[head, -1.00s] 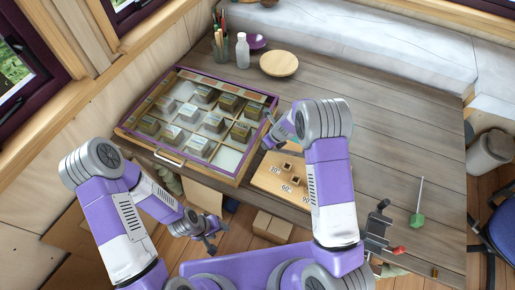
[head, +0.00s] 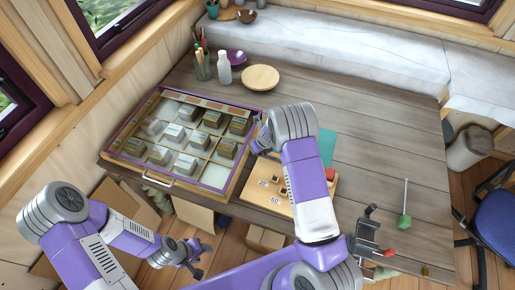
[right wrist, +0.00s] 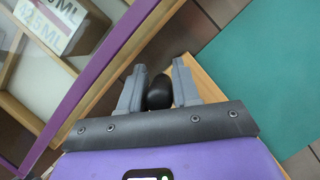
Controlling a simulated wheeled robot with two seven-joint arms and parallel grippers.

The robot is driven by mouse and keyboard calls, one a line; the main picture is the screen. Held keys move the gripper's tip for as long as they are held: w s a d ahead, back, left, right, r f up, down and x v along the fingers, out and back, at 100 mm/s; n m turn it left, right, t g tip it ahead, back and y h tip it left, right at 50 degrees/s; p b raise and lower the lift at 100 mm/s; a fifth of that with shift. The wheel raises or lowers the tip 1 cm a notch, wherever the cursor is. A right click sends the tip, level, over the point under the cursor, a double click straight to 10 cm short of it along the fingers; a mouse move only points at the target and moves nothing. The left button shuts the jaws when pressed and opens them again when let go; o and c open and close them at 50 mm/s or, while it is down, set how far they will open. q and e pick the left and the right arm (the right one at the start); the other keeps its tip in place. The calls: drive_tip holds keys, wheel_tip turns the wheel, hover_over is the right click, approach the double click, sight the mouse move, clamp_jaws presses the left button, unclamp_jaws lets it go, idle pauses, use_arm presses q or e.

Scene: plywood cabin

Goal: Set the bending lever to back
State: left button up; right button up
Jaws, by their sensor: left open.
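The wooden board marked with numbers such as 60 (head: 262,196) lies on the table right of the shallow case. My right arm reaches over it and hides part of it. My right gripper (head: 257,138) is at its far left end, close to the case's right edge. The lever's shaft is hidden. My left gripper (head: 196,262) is open and empty, low in front of the table.
The shallow case (head: 217,184) holds several small labelled blocks. A black clamp (head: 366,232) is at the front edge, near a green-handled screwdriver (head: 404,221). The table's right half is mostly clear.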

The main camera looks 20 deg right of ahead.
drive_tip(key=o, duration=0.3)
drive_tip(key=shift+r, duration=0.1)
drive_tip(key=p+v, duration=0.1)
drive_tip(key=v, duration=0.6)
drive_tip(key=shift+s+r, duration=0.1)
drive_tip(key=shift+s, duration=0.1)
